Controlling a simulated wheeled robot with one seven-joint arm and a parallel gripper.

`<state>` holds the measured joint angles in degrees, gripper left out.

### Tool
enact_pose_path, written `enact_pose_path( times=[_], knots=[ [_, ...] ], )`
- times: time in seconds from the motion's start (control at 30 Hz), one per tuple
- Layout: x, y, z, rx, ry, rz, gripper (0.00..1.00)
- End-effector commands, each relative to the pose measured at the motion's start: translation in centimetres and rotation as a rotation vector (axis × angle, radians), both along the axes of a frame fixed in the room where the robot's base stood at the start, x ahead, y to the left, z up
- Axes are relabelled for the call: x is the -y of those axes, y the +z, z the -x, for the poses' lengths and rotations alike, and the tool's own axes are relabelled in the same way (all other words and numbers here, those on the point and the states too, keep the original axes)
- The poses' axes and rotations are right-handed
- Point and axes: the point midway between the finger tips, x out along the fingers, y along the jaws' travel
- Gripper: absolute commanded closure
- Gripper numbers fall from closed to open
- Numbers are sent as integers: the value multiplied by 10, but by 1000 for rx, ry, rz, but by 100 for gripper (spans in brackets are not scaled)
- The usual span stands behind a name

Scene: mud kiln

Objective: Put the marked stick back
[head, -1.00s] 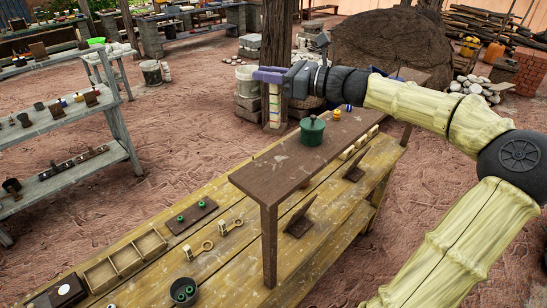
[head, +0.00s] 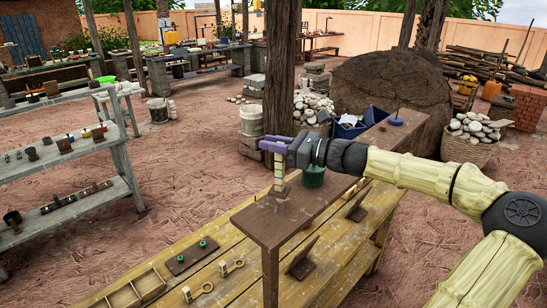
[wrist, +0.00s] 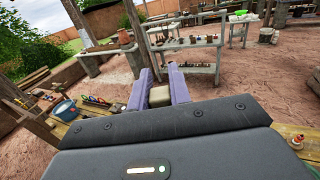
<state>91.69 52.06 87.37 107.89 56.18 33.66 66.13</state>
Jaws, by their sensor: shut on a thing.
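My gripper (head: 277,147) has purple fingers and is shut on the marked stick (head: 280,174), a pale upright stick with darker bands. In the wrist view the stick's pale end (wrist: 159,96) shows between the fingers. In the head view the stick hangs down over the raised brown shelf (head: 262,222), left of the green lidded pot (head: 314,177). A brown piece shows at the stick's lower end; I cannot tell whether it is part of the stick or something on the shelf, nor whether the stick touches the shelf.
The yellow wooden bench (head: 215,262) below holds a divided tray (head: 135,290), a board with two green rings (head: 192,256) and metal pieces. The shelf's near part is clear.

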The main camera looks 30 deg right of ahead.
Motion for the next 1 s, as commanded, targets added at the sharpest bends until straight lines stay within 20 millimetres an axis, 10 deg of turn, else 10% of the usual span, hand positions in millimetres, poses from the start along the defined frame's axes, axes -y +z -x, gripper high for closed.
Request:
enact_pose_path(
  times=[0.7, 0.73, 0.8, 1.0],
  knots=[
    [0, -42, 0, -1, 0, -1, 100],
    [0, -42, 0, -1, 0, -1, 75],
    [0, -42, 0, -1, 0, -1, 61],
    [0, -41, 0, -1, 0, -1, 59]
  ],
)
